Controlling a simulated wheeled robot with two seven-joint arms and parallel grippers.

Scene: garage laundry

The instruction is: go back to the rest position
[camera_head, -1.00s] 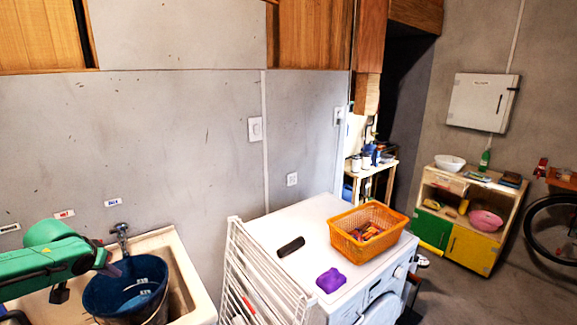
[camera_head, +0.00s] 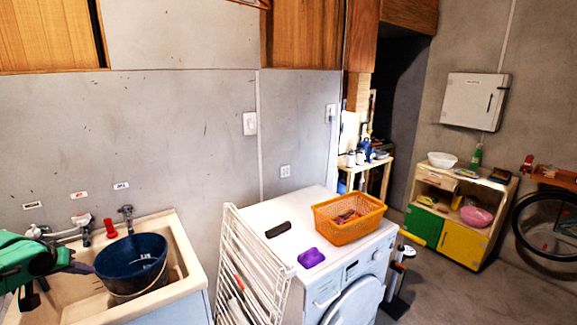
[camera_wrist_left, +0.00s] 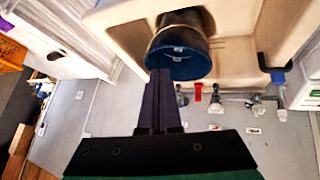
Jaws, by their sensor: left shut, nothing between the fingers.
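My left gripper (camera_head: 84,268) is at the lower left in the head view, over the left part of the sink (camera_head: 185,262), beside the blue bucket (camera_head: 132,263). In the left wrist view, its two dark fingers (camera_wrist_left: 160,75) are together with nothing between them, and their tips appear just in front of the bucket's rim (camera_wrist_left: 178,64). I cannot tell whether they touch it. The bucket stands upright in the sink. My right gripper is not in either view.
A white drying rack (camera_head: 250,270) stands between the sink and the white washing machine (camera_head: 340,260). An orange basket (camera_head: 350,228), a purple item (camera_head: 311,258) and a dark brush-like item (camera_head: 278,229) lie on the machine. Floor shows at the right.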

